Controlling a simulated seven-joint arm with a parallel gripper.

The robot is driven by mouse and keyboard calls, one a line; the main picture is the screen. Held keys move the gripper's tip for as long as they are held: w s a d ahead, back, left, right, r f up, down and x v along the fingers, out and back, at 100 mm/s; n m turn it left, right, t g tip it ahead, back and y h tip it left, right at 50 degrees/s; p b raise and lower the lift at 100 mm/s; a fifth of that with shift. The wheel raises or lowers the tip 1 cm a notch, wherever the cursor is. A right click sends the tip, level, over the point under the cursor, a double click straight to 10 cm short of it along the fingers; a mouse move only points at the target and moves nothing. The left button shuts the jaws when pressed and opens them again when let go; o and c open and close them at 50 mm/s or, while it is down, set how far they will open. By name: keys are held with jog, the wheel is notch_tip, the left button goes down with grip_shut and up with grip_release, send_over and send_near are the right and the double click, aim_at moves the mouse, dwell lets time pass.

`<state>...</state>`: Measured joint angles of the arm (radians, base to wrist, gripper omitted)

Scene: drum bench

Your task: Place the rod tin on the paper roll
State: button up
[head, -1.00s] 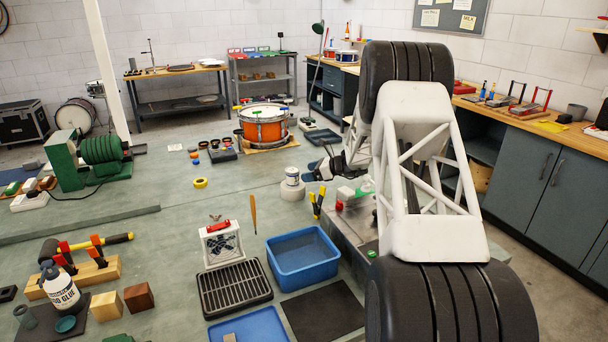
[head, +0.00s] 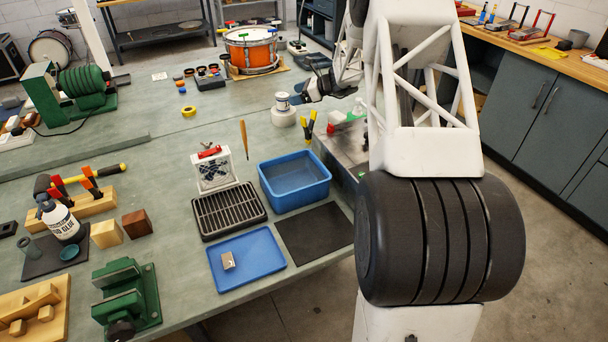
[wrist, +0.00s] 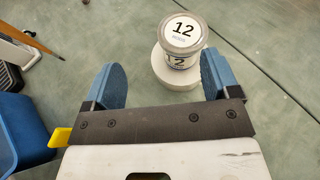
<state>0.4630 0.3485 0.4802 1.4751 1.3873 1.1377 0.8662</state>
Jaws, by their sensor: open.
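The rod tin (head: 282,101) is a small white tin with a grey lid. It stands upright on the paper roll (head: 284,118), a low white cylinder on the bench. In the wrist view the tin (wrist: 183,36), its lid marked 12, sits on top of the roll (wrist: 172,76), looking slightly off its middle. My gripper (wrist: 158,72) is open, with blue finger pads spread on either side. The tin is beyond the fingertips, nearer the right finger, and no pad visibly touches it. In the head view my gripper (head: 304,94) is just right of the tin.
A blue bin (head: 294,180), a black rack (head: 229,210) and a white framed box (head: 214,170) stand nearer the front. Yellow-handled pliers (head: 308,128) stand close to the roll. An orange drum (head: 252,53) is behind. Bench left of the roll is clear.

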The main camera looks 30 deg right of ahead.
jog(key=s+a+r+n+g+h, duration=0.25)
jog(key=s+a+r+n, duration=0.45)
jog(key=s+a, duration=0.55)
jog(key=s+a+r+n+g+h, duration=0.1)
jog(key=s+a+r+n+g, duration=0.35)
jog(key=s+a+r, duration=0.8)
jog(key=s+f+n+h, duration=0.1)
jog(key=s+n, duration=0.3)
jog(key=s, duration=0.8)
jog(key=s+a+f+n+h, duration=0.1)
jog(key=s+n+h, duration=0.2)
jog(key=s, duration=0.8)
jog(key=s+a+f+n+t+h, duration=0.1)
jog(key=s+n+h, duration=0.2)
jog(key=s, duration=0.9)
jog(key=n, duration=0.3)
jog(key=shift+s+f, duration=0.35)
